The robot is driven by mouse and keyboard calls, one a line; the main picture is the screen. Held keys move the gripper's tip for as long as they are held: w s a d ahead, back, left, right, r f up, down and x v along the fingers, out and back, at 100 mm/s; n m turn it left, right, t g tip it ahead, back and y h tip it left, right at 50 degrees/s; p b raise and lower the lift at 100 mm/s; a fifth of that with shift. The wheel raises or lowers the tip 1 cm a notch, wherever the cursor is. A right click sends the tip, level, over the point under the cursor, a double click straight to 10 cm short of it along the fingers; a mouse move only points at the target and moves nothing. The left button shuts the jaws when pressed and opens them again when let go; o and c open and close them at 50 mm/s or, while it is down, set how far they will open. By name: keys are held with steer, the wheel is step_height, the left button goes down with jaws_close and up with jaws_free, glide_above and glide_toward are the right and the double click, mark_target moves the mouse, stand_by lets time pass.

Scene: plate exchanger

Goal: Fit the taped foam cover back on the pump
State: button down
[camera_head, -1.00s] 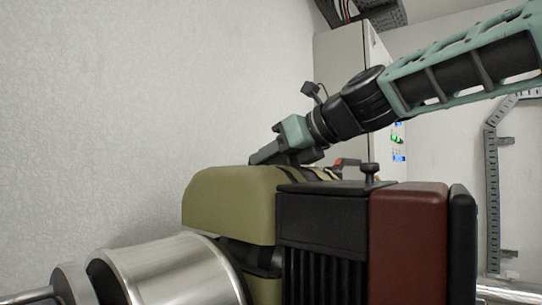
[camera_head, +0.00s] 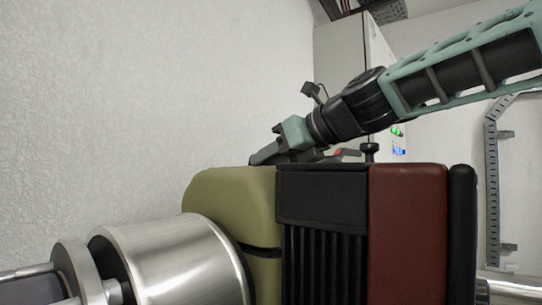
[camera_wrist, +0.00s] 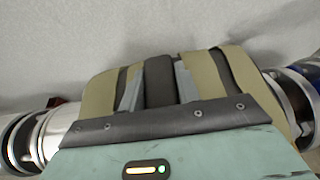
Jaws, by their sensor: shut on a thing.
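The olive foam cover (camera_head: 228,196) lies over the pump body, its visible end above a lower olive shell (camera_head: 266,275). A thin dark seam separates the two. In the wrist view the cover (camera_wrist: 100,95) shows olive sections on both sides of dark bands. My gripper (camera_head: 262,157) reaches down from the right to the cover's top. In the wrist view its two grey fingers are shut on a dark raised band (camera_wrist: 160,80) at the cover's middle. The far side of the cover and full seating all round are hidden.
A shiny steel cylinder (camera_head: 175,262) adjoins the cover at left. A black finned block (camera_head: 322,200) and a dark red block (camera_head: 408,230) stand close at right, with a black knob (camera_head: 370,151) behind. A wall is behind; a grey cabinet (camera_head: 345,65) stands farther back.

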steer(key=shift+f, duration=0.45)
jaws_free()
stand_by(0.3)
stand_by(0.5)
steer(key=shift+b+v, duration=0.3)
steer(key=shift+v, duration=3.2)
